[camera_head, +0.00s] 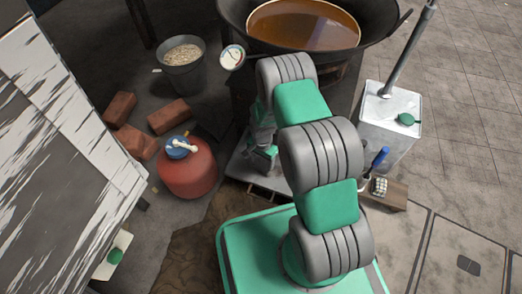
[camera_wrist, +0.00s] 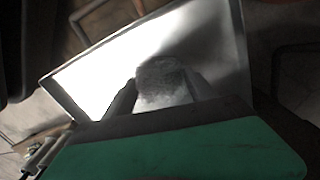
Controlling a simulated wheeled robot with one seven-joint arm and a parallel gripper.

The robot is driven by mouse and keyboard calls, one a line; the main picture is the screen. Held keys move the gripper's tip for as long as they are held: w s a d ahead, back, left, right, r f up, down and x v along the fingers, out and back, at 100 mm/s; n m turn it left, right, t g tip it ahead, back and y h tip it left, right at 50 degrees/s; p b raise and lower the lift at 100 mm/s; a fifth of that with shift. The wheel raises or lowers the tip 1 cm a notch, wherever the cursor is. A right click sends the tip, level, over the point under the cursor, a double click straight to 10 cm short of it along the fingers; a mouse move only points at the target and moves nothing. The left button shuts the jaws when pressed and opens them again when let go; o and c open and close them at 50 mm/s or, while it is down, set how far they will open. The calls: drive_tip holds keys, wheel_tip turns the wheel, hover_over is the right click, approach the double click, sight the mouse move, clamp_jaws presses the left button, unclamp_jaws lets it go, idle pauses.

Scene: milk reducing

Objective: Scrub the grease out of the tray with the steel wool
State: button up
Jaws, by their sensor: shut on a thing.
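The steel wool (camera_wrist: 160,73) is a grey, rough, rounded pad in the wrist view. My gripper (camera_wrist: 161,88) is shut on it, with one dark finger on each side. The pad is over the inside of the metal tray (camera_wrist: 92,82); I cannot tell whether it touches the bottom. The tray has a raised rim, a glaring left part and a greyer right part. I cannot make out grease for sure. In the head view, my gripper (camera_head: 263,157) is low over a grey flat surface (camera_head: 241,171), partly hidden by my arm.
A wok of brown liquid (camera_head: 303,25) stands behind my arm. A red gas bottle (camera_head: 188,172), loose bricks (camera_head: 168,116) and a bucket (camera_head: 183,66) are on the left. A white canister (camera_head: 389,125) and a small wooden box (camera_head: 390,196) are on the right.

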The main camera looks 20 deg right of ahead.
sight(263, 161)
drive_tip(key=shift+w+d+r+p, duration=0.1)
drive_tip(key=shift+r+p, duration=1.95)
drive_tip(key=shift+r, duration=1.15)
